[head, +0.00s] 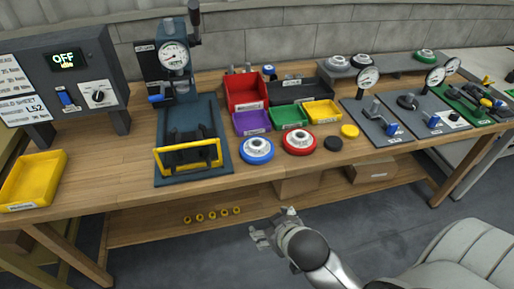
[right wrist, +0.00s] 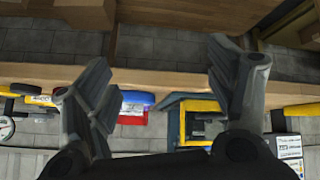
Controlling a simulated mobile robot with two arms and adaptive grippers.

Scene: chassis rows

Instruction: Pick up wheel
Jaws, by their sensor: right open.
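A blue wheel (head: 256,150) with a pale hub lies flat near the front edge of the workbench (head: 120,187). A red wheel (head: 299,141) with a similar hub lies just right of it. My right gripper (head: 268,224) is open and empty, low in front of the bench and apart from both wheels. In the right wrist view its spread fingers (right wrist: 160,75) have nothing between them that they touch. Blue and red shapes there, beyond the bench edge, look like the wheels or bins; I cannot tell which. My left gripper is not in view.
A press with a yellow guard bar (head: 188,157) stands left of the wheels. Behind them are small bins, including a red one (head: 246,92). A black disc (head: 333,144) and yellow disc (head: 350,131) lie right. Gauge plates (head: 384,131) stand farther right. A chair (head: 465,258) is at lower right.

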